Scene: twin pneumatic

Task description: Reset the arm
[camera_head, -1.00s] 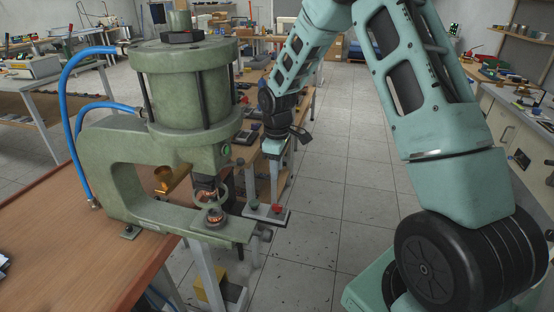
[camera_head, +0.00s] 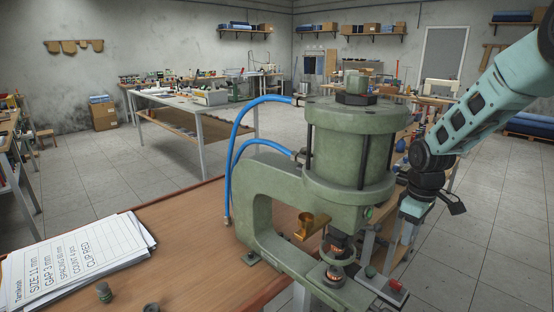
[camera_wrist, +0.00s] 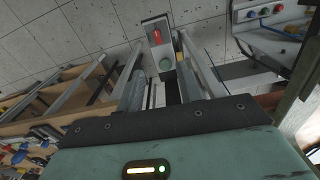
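My arm comes in from the upper right in the head view, pale green with dark joints. My gripper (camera_head: 416,207) hangs at its end, just right of the green press. In the wrist view, the two grey fingers of my gripper (camera_wrist: 160,42) stand apart with nothing held between them. Beyond them is a small box with a red control (camera_wrist: 157,36) and a green button (camera_wrist: 168,63). The fingertips are too small to make out in the head view.
The green pneumatic press (camera_head: 350,150) with blue hoses stands at the edge of the wooden bench (camera_head: 190,225). Its button box (camera_head: 385,284) is below my gripper. Papers (camera_head: 80,262) lie at left. Open floor (camera_head: 505,210) is at right.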

